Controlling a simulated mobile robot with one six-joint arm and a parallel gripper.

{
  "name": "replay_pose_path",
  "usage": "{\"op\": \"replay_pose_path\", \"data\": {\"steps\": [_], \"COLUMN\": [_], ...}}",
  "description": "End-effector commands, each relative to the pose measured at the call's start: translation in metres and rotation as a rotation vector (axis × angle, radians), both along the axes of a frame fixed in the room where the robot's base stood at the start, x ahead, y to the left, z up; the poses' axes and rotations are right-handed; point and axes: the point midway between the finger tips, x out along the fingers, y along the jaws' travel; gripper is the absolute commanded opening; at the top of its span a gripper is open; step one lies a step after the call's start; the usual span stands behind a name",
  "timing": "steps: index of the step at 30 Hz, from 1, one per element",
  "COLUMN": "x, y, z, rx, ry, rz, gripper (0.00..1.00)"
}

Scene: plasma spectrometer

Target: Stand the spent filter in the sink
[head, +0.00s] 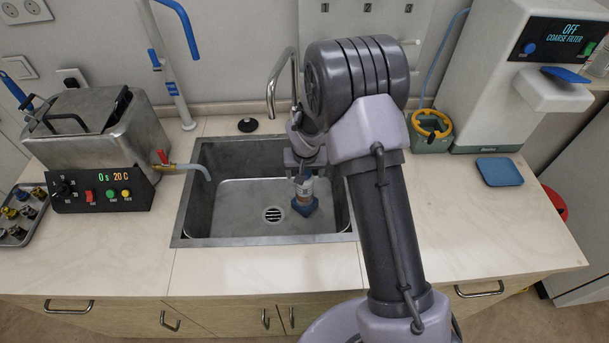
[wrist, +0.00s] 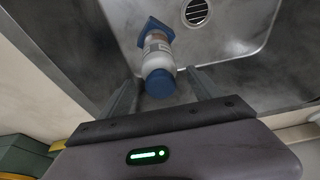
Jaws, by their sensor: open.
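The spent filter (head: 303,190) is a pale cylinder with a blue square base, inside the steel sink (head: 240,212), right of the drain. It appears to stand upright on its base on the sink floor. In the wrist view the filter (wrist: 158,48) shows its label and a round blue cap at the near end. My gripper (head: 305,172) is above the filter in the sink. In the wrist view my gripper (wrist: 163,78) is open, with one finger on each side of the capped end and gaps visible. My arm hides the sink's right rear part.
A faucet (head: 272,95) arches over the back of the sink. A steel bath (head: 100,130) with a control panel and hose stands left. A dispenser (head: 520,80) stands right, near a green pot (head: 430,140) and blue pad (head: 497,171). The sink's left side is clear.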

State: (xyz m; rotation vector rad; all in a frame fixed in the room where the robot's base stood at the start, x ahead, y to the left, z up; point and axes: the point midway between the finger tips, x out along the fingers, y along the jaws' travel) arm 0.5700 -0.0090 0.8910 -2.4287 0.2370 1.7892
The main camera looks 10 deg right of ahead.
Motion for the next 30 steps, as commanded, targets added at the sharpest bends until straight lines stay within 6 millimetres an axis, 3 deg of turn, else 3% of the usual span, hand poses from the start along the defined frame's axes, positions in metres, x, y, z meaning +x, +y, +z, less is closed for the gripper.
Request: {"op": "replay_pose_path", "data": {"steps": [1,3,11,14,17,18,21,25,27,30], "x": [-0.004,-0.009,-0.022,-0.039,-0.087,-0.113,-0.184,-0.264,-0.291,-0.311], "y": [0.001,0.002,0.003,0.003,0.005,0.008,0.018,0.034,0.042,0.047], "z": [0.018,0.035,0.076,0.132,0.211,0.240,0.293,0.320,0.323,0.323], "rx": [0.001,0.001,0.002,0.018,0.056,0.079,0.146,0.234,0.268,0.294], "ry": [-0.002,-0.002,-0.007,-0.036,-0.078,-0.093,-0.137,-0.181,-0.196,-0.208], "rz": [-0.001,-0.001,-0.008,-0.038,-0.082,-0.099,-0.129,-0.139,-0.136,-0.132], "gripper": [0.73,0.73,0.73,0.73,0.73,0.73,0.73,0.73,0.73,0.73]}}
